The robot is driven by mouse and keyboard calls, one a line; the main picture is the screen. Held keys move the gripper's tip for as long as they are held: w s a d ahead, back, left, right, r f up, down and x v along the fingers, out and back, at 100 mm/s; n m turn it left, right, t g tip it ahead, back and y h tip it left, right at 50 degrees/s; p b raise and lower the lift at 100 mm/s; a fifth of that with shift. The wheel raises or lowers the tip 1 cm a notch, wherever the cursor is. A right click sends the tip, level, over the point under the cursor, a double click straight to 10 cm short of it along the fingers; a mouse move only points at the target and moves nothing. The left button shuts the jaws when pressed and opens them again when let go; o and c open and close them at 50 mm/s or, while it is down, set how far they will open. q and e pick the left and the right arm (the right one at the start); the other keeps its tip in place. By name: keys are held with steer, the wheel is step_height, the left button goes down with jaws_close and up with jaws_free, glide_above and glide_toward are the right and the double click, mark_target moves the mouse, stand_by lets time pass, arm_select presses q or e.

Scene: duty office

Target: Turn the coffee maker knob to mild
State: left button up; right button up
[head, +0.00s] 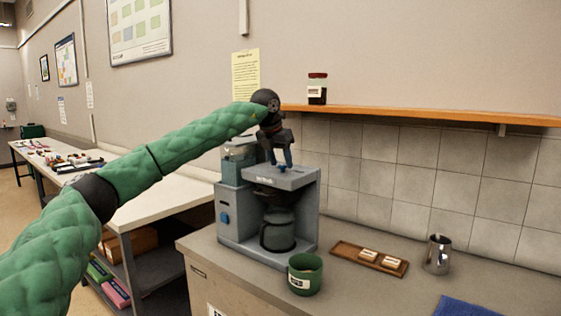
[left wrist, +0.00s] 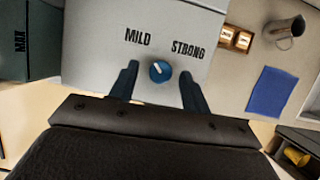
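The coffee maker (head: 238,196) is a grey machine on the counter with a glass carafe (head: 278,232) under its head. In the left wrist view, its blue knob (left wrist: 159,71) sits on the top face below the printed words MILD (left wrist: 138,36) and STRONG (left wrist: 188,48). The knob's pale pointer mark leans up and left, toward the MILD side. My left gripper (head: 281,163) points down over the machine's top. In the left wrist view, its two dark blue fingers (left wrist: 160,88) are apart on either side of the knob, with gaps showing. My right gripper is not in view.
A green mug (head: 305,275) stands in front of the machine. A wooden tray (head: 345,251) with small labelled items and a metal pitcher (head: 437,254) are to the right, near a blue cloth (head: 465,306). A wooden shelf (head: 420,115) with a jar (head: 317,89) runs along the wall.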

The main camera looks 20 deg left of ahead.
mark_target(275, 174)
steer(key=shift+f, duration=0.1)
arm_select(q)
steer(key=d+b+v, duration=0.1)
steer(key=v, duration=0.6)
steer(key=shift+a+r, duration=0.3)
steer(key=shift+a, duration=0.25)
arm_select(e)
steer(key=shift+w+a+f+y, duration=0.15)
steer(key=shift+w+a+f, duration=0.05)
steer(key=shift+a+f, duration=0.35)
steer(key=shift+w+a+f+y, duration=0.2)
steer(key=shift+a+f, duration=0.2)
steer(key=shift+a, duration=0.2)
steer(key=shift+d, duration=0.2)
